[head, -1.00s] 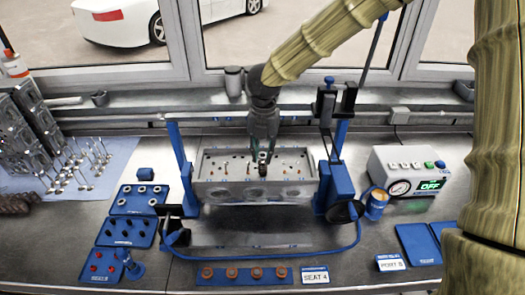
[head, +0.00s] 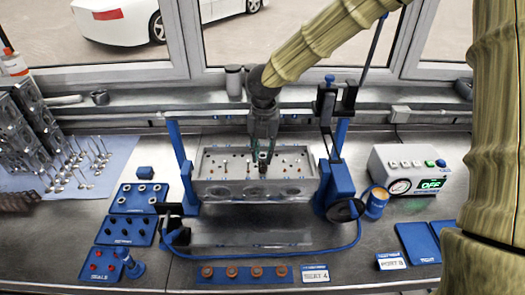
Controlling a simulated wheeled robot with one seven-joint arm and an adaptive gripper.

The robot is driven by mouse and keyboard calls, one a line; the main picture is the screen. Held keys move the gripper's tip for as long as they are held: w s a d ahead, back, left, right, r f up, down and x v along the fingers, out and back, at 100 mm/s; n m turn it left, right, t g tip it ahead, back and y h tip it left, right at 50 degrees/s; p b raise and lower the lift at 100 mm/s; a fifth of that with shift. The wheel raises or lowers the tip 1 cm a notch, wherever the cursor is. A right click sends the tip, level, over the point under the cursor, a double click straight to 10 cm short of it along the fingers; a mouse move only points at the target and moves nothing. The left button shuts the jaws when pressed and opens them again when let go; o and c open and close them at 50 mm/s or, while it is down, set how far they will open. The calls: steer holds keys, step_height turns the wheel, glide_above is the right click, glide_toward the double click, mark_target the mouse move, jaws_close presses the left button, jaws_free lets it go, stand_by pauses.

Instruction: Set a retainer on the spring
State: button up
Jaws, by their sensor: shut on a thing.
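The grey cylinder head (head: 257,185) stands in the blue fixture in the middle of the bench. My gripper (head: 263,160) points down over its top face, a little right of its middle. The gripper is shut on a small dark part (head: 263,168), at or just above the top face. The part looks like a spring or retainer; it is too small to tell which, or whether it touches anything below. Pale ring-shaped retainers (head: 142,188) sit in the upper left blue tray (head: 127,210).
Blue fixture posts (head: 182,165) and (head: 337,180) flank the head. A blue hose (head: 290,250) crosses the front. Trays of dark parts (head: 130,228) and red seals (head: 98,267) lie left. A control box (head: 408,172) reading OFF stands right. Brown round parts (head: 257,272) line a front strip.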

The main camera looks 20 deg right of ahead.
steer(key=shift+f, duration=0.3)
steer(key=o, duration=0.9)
steer(key=shift+c, duration=0.2)
step_height(320, 180, up, 12)
steer(key=shift+d, duration=0.15)
